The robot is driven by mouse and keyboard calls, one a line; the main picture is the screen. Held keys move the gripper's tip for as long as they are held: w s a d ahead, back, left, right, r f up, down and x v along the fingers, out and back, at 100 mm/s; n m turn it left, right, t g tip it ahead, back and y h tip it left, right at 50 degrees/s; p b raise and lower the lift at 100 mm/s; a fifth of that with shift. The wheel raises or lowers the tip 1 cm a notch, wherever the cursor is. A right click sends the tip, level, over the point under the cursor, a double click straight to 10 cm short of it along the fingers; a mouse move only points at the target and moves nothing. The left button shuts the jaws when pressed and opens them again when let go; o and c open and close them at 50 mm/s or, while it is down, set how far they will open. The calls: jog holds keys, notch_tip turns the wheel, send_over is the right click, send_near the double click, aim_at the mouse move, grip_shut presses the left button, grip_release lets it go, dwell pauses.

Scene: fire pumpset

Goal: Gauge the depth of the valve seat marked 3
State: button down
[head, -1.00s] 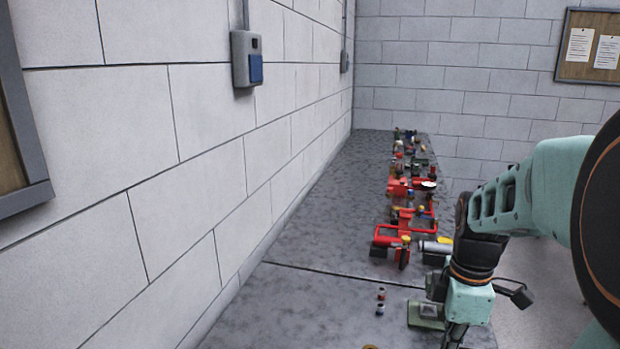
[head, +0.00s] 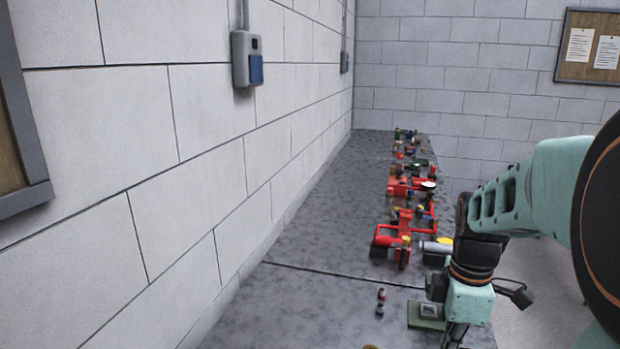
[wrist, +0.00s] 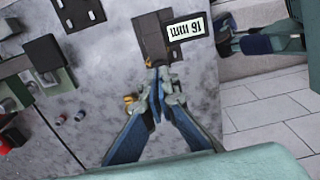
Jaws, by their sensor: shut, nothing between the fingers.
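My gripper (wrist: 158,88) is shut with nothing between its fingers, pointing down over the bench. In the wrist view its fingertips are at the lower end of a dark grey block (wrist: 147,32); I cannot tell whether they touch it. A white label (wrist: 187,30) beside the block reads "16 mm" and appears upside down. A small brass-coloured piece (wrist: 129,99) shows left of the fingers. No number 3 is readable, so I cannot pick out the marked valve seat. In the head view the fingertips are cut off by the bottom edge.
A green block with a grey square top (head: 428,312) stands beside my arm. Small upright pieces (head: 381,294) stand left of it. Red pipework (head: 404,236) and several fittings fill the bench farther back. The bench's left strip (head: 310,230) along the wall is clear.

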jog(key=shift+f, duration=0.15)
jog(key=shift+f+b, duration=0.7)
jog(key=shift+f, duration=0.2)
jog(key=shift+s+f, duration=0.1)
dwell(0.9)
jog(key=shift+r+p, duration=2.85)
jog(key=shift+r, duration=0.8)
